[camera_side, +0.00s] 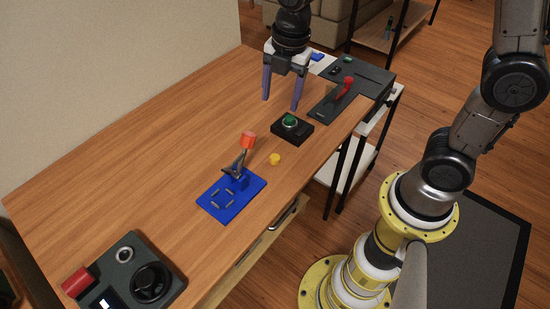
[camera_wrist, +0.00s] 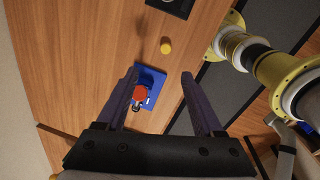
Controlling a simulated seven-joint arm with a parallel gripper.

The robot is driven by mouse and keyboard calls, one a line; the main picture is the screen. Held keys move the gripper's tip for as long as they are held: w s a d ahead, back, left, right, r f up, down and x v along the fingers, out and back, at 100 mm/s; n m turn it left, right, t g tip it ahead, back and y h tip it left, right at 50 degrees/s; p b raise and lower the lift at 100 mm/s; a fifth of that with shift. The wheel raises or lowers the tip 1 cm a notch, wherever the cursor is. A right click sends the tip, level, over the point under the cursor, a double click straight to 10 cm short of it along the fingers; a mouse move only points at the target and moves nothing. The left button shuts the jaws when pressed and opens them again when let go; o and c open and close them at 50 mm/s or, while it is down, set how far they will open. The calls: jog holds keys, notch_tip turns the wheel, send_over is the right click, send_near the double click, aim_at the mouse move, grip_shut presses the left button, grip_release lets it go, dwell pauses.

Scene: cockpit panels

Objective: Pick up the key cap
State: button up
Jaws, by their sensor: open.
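A small yellow cylinder (camera_side: 274,159), which looks like the key cap, stands on the wooden table between the blue plate and the black box with the green button. It also shows in the wrist view (camera_wrist: 166,47), ahead of the fingertips and apart from them. My gripper (camera_side: 281,103) is open and empty, with its purple fingers pointing down over the far part of the table. In the wrist view my gripper (camera_wrist: 159,73) has its fingers wide apart, with nothing held between them.
A blue plate (camera_side: 223,211) carries a switch with a red-orange tip (camera_side: 248,140). A green-button box (camera_side: 292,129) and a red-handled lever (camera_side: 346,88) stand toward the back right. A dark control panel (camera_side: 130,275) sits at the front left. The table's left side is clear.

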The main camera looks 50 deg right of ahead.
jog(key=g, duration=0.1)
send_over(275, 156)
jog(key=f, duration=1.2)
jog(key=shift+s+a+f, duration=0.2)
jog(key=shift+s+f, duration=0.1)
jog(key=shift+s, duration=0.1)
jog(key=shift+w+d+f, duration=0.1)
jog(key=shift+w+f, duration=0.1)
jog(key=shift+f, duration=1.3)
jog(key=shift+w+d+f, duration=0.1)
jog(key=shift+w+f, duration=0.05)
jog(key=shift+f, duration=1.3)
grip_shut()
